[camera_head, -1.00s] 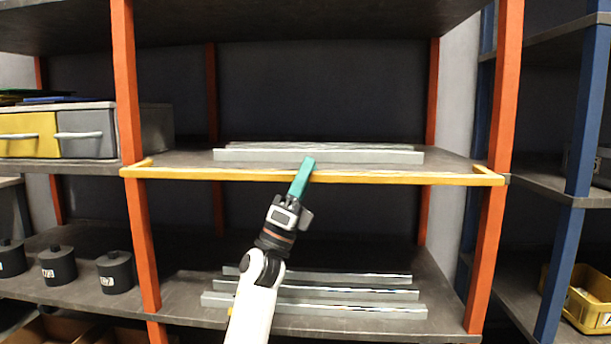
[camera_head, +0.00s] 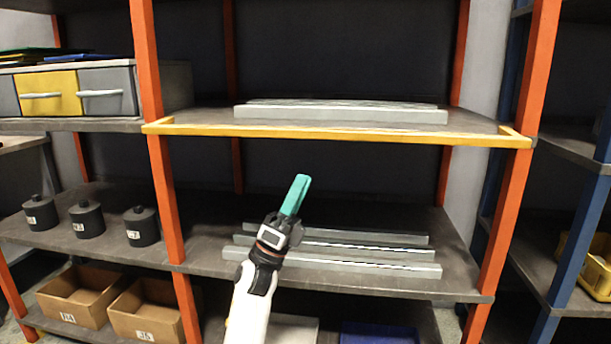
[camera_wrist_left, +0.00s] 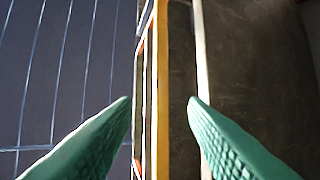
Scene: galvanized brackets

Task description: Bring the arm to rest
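My left gripper (camera_head: 296,194) is in front of the shelf unit, below the yellow front rail (camera_head: 340,132) of the middle shelf in the picture. The left wrist view shows its two green fingers (camera_wrist_left: 160,102) apart with nothing held between them. Galvanized brackets (camera_head: 340,115) lie lengthwise on the middle shelf, behind the rail. Several more brackets (camera_head: 360,263) lie side by side on the lower shelf; my left arm overlaps their left ends in the picture. My right gripper is in neither view.
Orange posts (camera_head: 166,190) flank the bay. Black lidded pots (camera_head: 86,220) stand on the lower shelf at left, above cardboard boxes (camera_head: 80,296). A drawer unit (camera_head: 108,90) is at upper left. A blue rack post (camera_head: 580,240) stands at right.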

